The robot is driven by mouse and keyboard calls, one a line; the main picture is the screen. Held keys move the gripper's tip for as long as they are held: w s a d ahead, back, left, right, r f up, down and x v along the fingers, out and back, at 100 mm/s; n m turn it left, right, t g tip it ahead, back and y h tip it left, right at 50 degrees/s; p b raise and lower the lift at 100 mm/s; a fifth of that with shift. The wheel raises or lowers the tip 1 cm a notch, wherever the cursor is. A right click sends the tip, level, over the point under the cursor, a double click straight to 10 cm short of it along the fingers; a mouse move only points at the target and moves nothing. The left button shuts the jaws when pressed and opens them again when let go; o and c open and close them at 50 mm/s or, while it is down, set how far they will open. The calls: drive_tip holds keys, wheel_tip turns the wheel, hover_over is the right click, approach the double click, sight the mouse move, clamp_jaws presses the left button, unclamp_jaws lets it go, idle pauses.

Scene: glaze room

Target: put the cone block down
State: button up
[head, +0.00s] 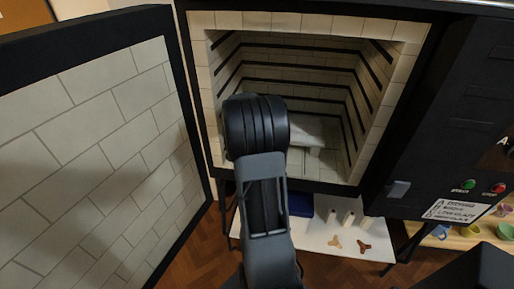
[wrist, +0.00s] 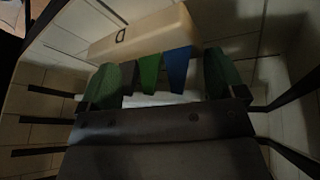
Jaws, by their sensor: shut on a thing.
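The cone block is a cream bar (wrist: 145,36) with a small dark mark and a row of pointed cones, one dark, one green (wrist: 150,72) and one blue (wrist: 177,70). My gripper (wrist: 167,72) has its two green fingers on either side of the cones and is shut on the block. In the head view my arm reaches into the open kiln (head: 203,105) and hides the gripper and block. A pale slab (head: 308,131) shows inside the kiln, right of my arm. I cannot tell whether the block touches a surface.
The kiln's brick-lined door (head: 95,135) stands open at left. A control panel with green and red buttons (head: 469,185) is at right. Below the kiln, a white shelf (head: 315,238) holds small stilts and pale pieces. Cups (head: 505,231) stand at lower right.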

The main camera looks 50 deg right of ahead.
drive_tip(key=shift+w+d+f, duration=0.25)
drive_tip(key=shift+d+f, duration=0.2)
drive_tip(key=shift+f, duration=0.3)
drive_tip(key=o, duration=0.8)
drive_tip(key=shift+f, duration=0.1)
drive_tip(key=shift+v, duration=3.9)
